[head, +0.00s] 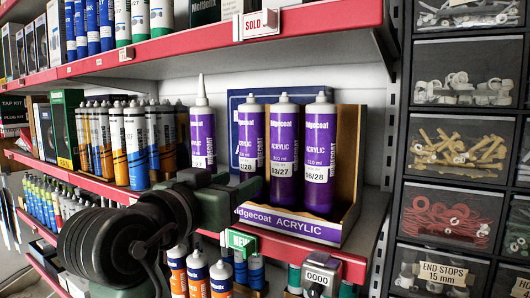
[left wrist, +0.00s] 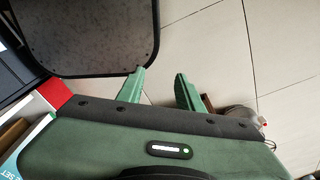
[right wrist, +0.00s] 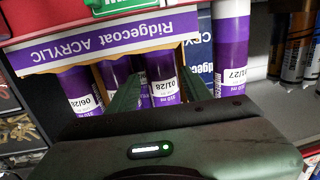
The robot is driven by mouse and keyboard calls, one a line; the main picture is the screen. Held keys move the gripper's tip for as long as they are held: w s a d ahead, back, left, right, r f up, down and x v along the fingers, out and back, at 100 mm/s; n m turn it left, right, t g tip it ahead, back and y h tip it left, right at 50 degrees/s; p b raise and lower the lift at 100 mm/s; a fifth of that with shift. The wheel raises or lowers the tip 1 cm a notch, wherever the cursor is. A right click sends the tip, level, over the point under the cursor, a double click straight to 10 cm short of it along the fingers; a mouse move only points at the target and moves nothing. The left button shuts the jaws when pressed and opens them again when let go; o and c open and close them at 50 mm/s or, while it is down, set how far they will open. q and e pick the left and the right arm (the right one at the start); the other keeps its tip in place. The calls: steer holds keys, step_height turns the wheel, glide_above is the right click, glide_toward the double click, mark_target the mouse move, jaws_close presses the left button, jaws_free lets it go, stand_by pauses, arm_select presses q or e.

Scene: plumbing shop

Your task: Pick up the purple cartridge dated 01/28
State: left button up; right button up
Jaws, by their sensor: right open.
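The purple cartridge dated 01/28 (right wrist: 162,85) stands in the cardboard display box; in the head view (head: 250,138) it is the leftmost in the box, its lower part partly hidden by my right gripper. My right gripper (head: 238,190) is open in front of it. In the right wrist view its green fingers (right wrist: 160,90) reach toward the cartridge, one over the gap beside it; I cannot tell whether they touch. Purple cartridges dated 03/27 (head: 283,150) and 06/28 (head: 318,150) stand to the right. My left gripper (left wrist: 160,85) is open and empty above the floor.
A purple 01/27 cartridge (head: 203,130) with a nozzle stands left of the box, close to my gripper. The Ridgecoat Acrylic box front (head: 290,222) forms a low lip. A red-edged shelf (head: 220,40) is above. Parts drawers (head: 455,150) stand at the right.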

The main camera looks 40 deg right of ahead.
mark_target(246, 175)
steer(key=shift+w+d+r, duration=0.2)
steer(key=shift+d, duration=0.15)
steer(key=shift+a+r+p, duration=0.15)
steer(key=shift+r+p, duration=0.05)
steer(key=shift+p, duration=0.3)
steer(key=p, duration=0.1)
steer(key=d+p, duration=0.1)
steer(key=p, duration=0.1)
steer(key=shift+w+d+r, duration=0.2)
steer(key=shift+w, duration=0.1)
steer(key=x, duration=0.3)
steer(key=shift+d+f+p, duration=0.1)
steer(key=shift+f+p, duration=0.3)
steer(key=shift+w+d+f, duration=0.1)
steer(key=shift+d, duration=0.05)
steer(key=shift+a, duration=0.35)
steer(key=c, duration=0.3)
arm_select(q)
steer(key=r, duration=0.1)
steer(key=a+r, duration=0.1)
steer(key=r, duration=0.3)
steer(key=shift+s+a, duration=0.3)
arm_select(e)
jaws_close()
